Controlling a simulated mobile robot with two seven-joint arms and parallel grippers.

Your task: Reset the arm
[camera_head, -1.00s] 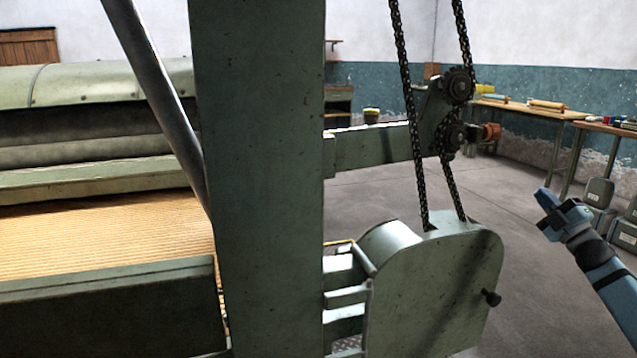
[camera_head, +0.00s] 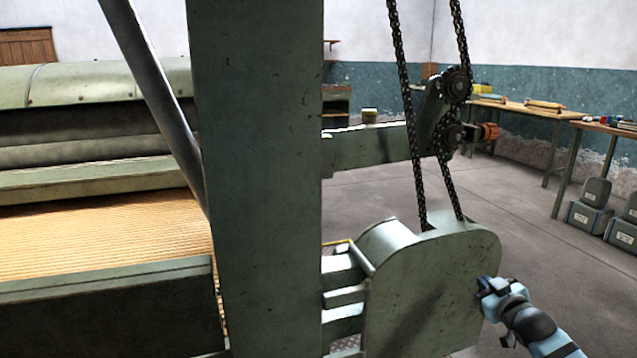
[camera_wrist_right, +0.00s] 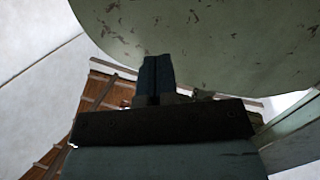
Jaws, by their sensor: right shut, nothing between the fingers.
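My right gripper (camera_head: 486,289) is at the lower right in the head view, beside the right edge of the green rounded machine housing (camera_head: 425,295). Its arm comes in from the bottom right. In the right wrist view the two dark blue fingers (camera_wrist_right: 157,78) are together with nothing between them. The pale green housing (camera_wrist_right: 210,35) fills the top of that view, just beyond the fingertips; I cannot tell whether they touch it. The knob seen earlier on the housing is hidden behind the gripper. My left gripper is out of view.
A thick green post (camera_head: 255,180) stands in the middle. The ribbed wooden bed (camera_head: 110,240) of the machine lies left. A chain (camera_head: 412,120) runs over sprockets above the housing. Workbenches (camera_head: 535,110) and grey boxes (camera_head: 590,215) stand at the right. The floor between is clear.

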